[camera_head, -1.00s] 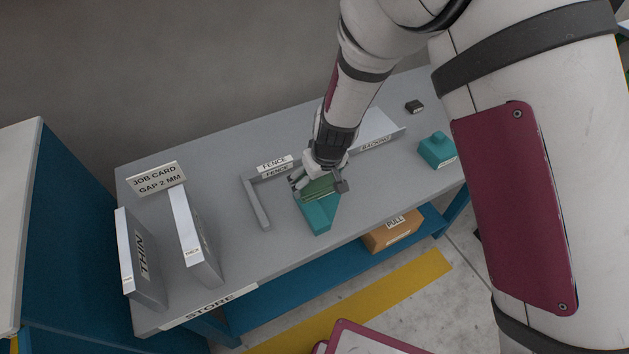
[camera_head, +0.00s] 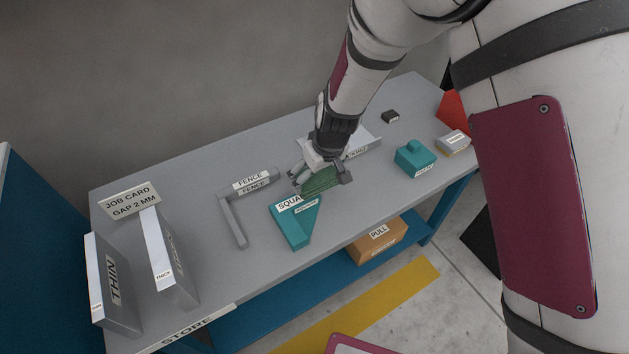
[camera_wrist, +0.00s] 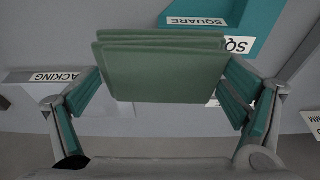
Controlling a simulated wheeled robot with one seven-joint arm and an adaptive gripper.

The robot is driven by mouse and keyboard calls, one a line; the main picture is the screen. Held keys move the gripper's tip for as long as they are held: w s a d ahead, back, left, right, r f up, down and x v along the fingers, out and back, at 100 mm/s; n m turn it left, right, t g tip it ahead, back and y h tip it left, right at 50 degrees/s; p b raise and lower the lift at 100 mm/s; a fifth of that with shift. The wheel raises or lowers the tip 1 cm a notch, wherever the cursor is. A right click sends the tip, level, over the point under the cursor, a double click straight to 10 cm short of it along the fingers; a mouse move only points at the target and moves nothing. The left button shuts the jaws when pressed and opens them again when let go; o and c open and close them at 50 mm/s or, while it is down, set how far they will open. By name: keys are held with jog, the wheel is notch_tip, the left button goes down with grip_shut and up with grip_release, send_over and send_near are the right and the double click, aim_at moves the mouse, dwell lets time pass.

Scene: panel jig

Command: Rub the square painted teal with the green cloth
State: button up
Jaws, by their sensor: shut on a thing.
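The teal square (camera_head: 291,226), a block with a label reading SQUARE, lies on the grey bench between the fence and the front edge. In the wrist view part of the square (camera_wrist: 262,25) shows at the top, beyond the cloth. My gripper (camera_head: 320,180) is shut on the folded green cloth (camera_head: 321,181), just right of and behind the square in the head view. The cloth (camera_wrist: 160,70) fills the middle of the wrist view between the fingers. The cloth appears apart from the square. Whether it touches the bench cannot be told.
The L-shaped grey fence (camera_head: 234,218) stands left of the square. A backing piece (camera_head: 366,139) is behind my gripper, and a teal knobbed block (camera_head: 411,160) is to the right. THICK (camera_head: 172,262) and THIN (camera_head: 112,285) panels stand at the left. Bare bench lies in front.

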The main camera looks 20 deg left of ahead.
jog(key=shift+r+p, duration=1.15)
jog(key=shift+r, duration=1.4)
